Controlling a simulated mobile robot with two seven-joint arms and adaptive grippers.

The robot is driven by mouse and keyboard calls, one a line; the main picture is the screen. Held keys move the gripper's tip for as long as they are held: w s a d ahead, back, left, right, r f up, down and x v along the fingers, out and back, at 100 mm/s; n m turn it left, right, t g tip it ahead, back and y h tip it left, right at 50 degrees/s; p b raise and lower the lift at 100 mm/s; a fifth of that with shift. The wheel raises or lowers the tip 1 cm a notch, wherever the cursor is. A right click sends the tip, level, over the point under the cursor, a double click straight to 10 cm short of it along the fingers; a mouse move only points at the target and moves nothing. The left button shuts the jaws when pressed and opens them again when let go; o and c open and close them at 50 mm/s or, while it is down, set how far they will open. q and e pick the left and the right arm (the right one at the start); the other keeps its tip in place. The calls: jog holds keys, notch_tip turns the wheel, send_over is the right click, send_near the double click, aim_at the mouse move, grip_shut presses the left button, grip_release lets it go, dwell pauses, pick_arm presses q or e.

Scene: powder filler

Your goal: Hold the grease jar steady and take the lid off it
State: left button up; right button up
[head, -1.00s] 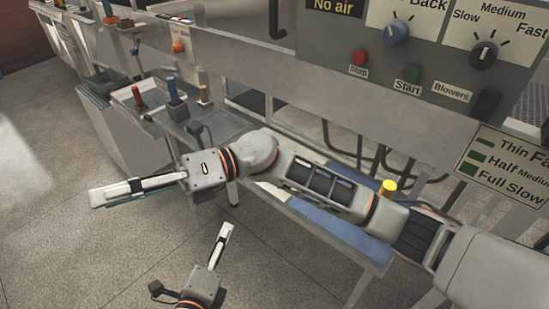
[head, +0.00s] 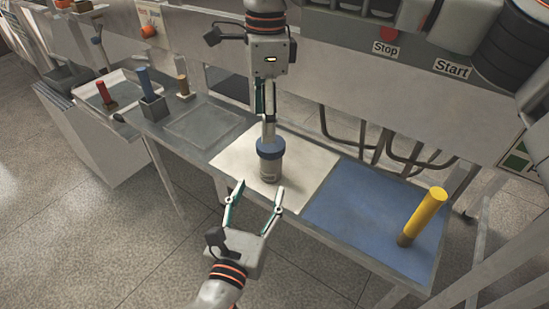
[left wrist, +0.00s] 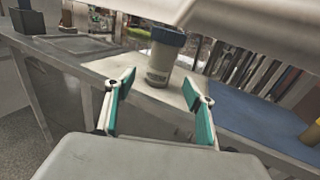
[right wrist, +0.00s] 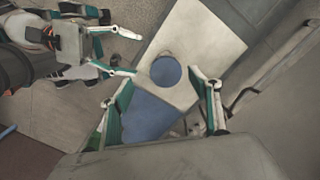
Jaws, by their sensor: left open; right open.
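The grease jar (head: 270,171) is a grey cup with a blue lid (head: 271,148), upright on a white mat on the bench. It also shows ahead in the left wrist view (left wrist: 157,66), where its label is too small to read. My left gripper (head: 260,187) is open and empty, in front of the jar, with its fingers pointing toward it. My right gripper (head: 267,130) points straight down above the lid. In the right wrist view its open fingers (right wrist: 162,78) stand either side of the round lid (right wrist: 166,71). Contact with the lid cannot be told.
A blue mat (head: 340,220) to the right carries a yellow cylinder (head: 425,215). To the left stand a blue-handled tool in a holder (head: 152,106), a red-handled piece (head: 106,94) and a brown one (head: 183,86). The machine panel (head: 350,70) rises behind the bench.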

aim_at(268, 171)
pick_arm(q)
jog(key=shift+w+d+r+m, duration=0.1)
jog(key=shift+w+d+m, duration=0.05)
jog(key=shift+w, duration=0.25)
jog(key=shift+w+d+r+m, duration=0.1)
jog(key=shift+w+d+m, duration=0.05)
jog(key=shift+w, duration=0.2)
jog(key=shift+x, duration=3.3)
grip_shut()
